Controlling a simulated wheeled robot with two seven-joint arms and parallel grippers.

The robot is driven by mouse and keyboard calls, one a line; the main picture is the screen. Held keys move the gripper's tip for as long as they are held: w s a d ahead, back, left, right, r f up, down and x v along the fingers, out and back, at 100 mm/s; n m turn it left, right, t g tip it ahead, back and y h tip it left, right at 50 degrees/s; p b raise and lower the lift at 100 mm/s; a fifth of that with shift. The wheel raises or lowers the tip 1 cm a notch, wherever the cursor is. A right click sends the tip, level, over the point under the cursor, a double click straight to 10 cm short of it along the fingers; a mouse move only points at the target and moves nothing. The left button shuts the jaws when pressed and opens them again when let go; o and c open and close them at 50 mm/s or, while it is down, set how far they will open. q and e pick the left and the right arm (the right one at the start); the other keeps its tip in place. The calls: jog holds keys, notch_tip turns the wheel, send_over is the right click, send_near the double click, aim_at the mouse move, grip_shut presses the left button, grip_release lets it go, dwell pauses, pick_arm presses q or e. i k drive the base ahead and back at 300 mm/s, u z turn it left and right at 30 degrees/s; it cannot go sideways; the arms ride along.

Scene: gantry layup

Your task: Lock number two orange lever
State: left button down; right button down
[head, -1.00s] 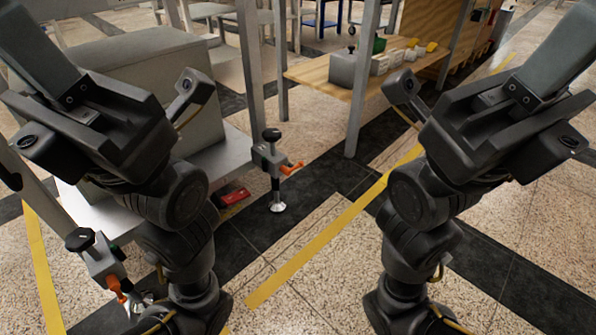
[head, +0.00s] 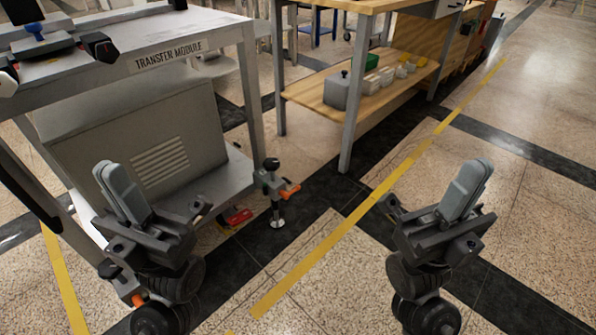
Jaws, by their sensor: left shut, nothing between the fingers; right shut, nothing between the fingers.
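One orange lever (head: 290,188) sticks out to the right from a grey leveling foot (head: 271,185) with a black knob, at the right corner of the transfer module. A second orange lever (head: 138,299) shows at the lower left, its foot partly hidden behind my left arm. I see no numbers on either, so I cannot tell which is number two. My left gripper (head: 108,172) is raised in front of the module, shut and empty, left of the right-hand lever. My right gripper (head: 475,172) is shut and empty, well to the right of both levers, over open floor.
The transfer module (head: 190,62) stands at left, with a grey cabinet (head: 140,125) on its lower shelf. A red object (head: 238,216) lies low near its corner. A wooden workbench (head: 320,95) with bins stands behind. A yellow floor line (head: 335,240) crosses clear floor between my arms.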

aim_at(286, 196)
jog(key=z, duration=1)
jog(key=k, duration=1.3)
jog(key=z, duration=1.25)
jog(key=i, duration=2.5)
jog(key=u, duration=0.55)
jog(key=i, duration=1.25)
jog(key=u, duration=1.85)
jog(key=i, duration=0.85)
jog(key=u, duration=0.7)
